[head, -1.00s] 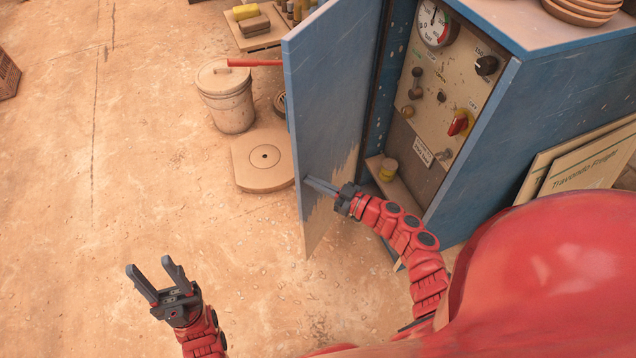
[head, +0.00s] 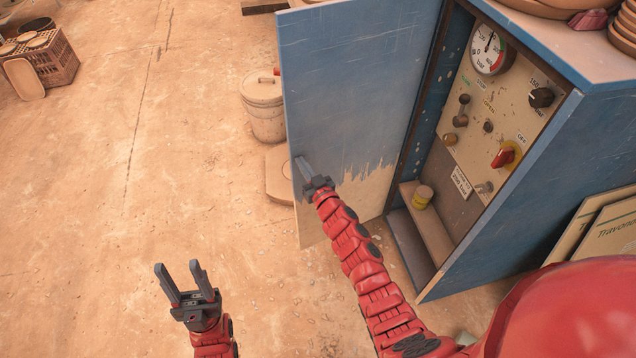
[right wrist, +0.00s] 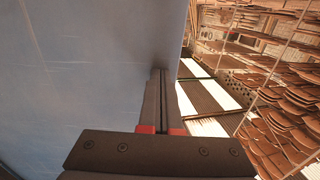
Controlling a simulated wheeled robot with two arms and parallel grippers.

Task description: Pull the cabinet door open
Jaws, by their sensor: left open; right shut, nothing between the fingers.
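The blue cabinet (head: 560,160) stands at the right of the head view. Its blue door (head: 345,100) is swung wide open to the left, and its inner face shows worn bare patches low down. My right gripper (head: 303,168) is shut and empty, with its fingers against or very near the door's inner face close to its free edge. In the right wrist view the door (right wrist: 80,70) fills the left side, and the shut fingers (right wrist: 162,80) lie by its edge. My left gripper (head: 182,280) is open and empty over the floor, well away from the door.
Inside the cabinet are a gauge (head: 488,50), a red switch (head: 503,157) and a small yellow-lidded pot (head: 422,197). A lidded bucket (head: 264,108) stands behind the door. A crate (head: 42,62) is at far left. The floor between is clear.

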